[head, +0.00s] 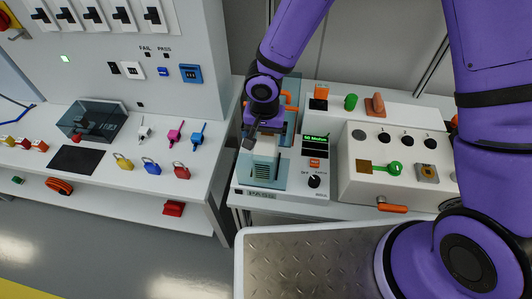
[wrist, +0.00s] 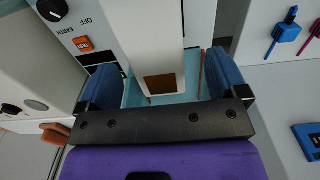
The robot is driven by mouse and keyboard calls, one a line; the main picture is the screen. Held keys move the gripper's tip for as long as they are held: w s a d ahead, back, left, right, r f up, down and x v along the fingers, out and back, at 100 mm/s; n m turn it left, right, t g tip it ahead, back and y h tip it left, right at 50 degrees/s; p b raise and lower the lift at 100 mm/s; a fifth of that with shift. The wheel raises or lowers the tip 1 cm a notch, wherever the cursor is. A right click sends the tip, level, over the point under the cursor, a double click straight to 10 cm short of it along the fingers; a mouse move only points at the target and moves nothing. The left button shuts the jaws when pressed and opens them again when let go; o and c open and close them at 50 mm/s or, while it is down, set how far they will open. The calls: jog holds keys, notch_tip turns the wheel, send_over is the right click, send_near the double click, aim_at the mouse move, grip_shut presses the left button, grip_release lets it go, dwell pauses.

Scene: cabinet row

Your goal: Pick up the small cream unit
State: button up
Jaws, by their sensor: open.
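The blue fingers of my gripper (wrist: 165,78) are apart, one on each side of the unit. A gap shows on both sides, so the unit is between the fingers but not clamped.
Right of the unit are a green display (head: 315,138), an orange switch (head: 314,163) and a black knob (head: 314,181). A cream control box (head: 356,183) stands further right. Coloured padlocks (head: 152,166) lie on the left bench. A metal-topped tray (head: 300,234) is in front.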

jog(key=shift+s+d+f, duration=0.1)
jog(key=shift+f, duration=1.35)
jog(key=shift+s+d+f, duration=0.1)
jog(key=shift+f, duration=1.3)
jog(key=c, duration=1.4)
jog(key=shift+o, duration=0.2)
jog(key=shift+r, duration=0.1)
notch_tip(320, 180, up, 18)
